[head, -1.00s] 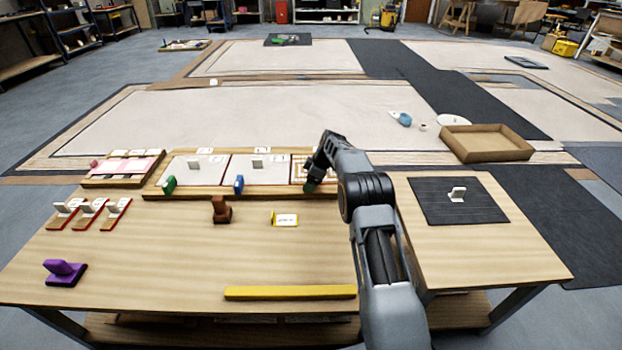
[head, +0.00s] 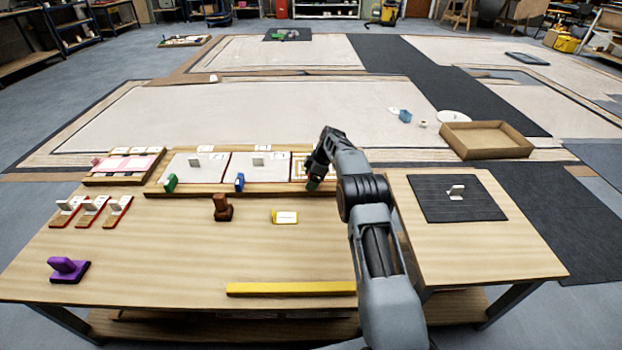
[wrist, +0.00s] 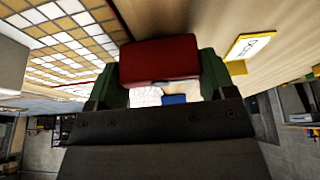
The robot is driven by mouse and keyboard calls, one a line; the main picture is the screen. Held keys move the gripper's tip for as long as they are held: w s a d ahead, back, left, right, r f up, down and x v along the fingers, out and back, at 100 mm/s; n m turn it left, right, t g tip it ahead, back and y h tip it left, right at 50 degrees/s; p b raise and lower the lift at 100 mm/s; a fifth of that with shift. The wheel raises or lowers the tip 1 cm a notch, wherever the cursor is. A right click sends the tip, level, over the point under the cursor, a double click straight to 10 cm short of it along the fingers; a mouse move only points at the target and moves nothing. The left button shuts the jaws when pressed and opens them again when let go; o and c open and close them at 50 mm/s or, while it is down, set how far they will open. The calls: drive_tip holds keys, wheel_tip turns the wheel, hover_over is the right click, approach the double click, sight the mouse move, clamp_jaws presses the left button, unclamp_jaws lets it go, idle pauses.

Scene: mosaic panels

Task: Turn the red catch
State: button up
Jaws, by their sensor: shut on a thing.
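The red catch (wrist: 160,62) shows in the wrist view between the two dark green fingers of my gripper (wrist: 158,78). The fingers are shut on its sides. In the head view my gripper (head: 314,182) is at the front edge of the mosaic panel (head: 300,165) on the right of the row, and my arm hides most of that panel and the catch. The panel's tan and white tiles (wrist: 60,45) show at the upper left of the wrist view. The catch's turn angle cannot be told.
A green catch (head: 170,183) and a blue catch (head: 239,182) stand at the other two panels to the left. A brown stamp-like block (head: 222,208) and a yellow label block (head: 285,217) are on the table nearby. A yellow bar (head: 290,289) lies along the front.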

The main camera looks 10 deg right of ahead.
drive_tip(key=o, duration=0.9)
drive_tip(key=p+v, duration=0.4)
drive_tip(key=v, duration=0.9)
drive_tip(key=shift+d+r, duration=0.2)
drive_tip(key=shift+r, duration=0.15)
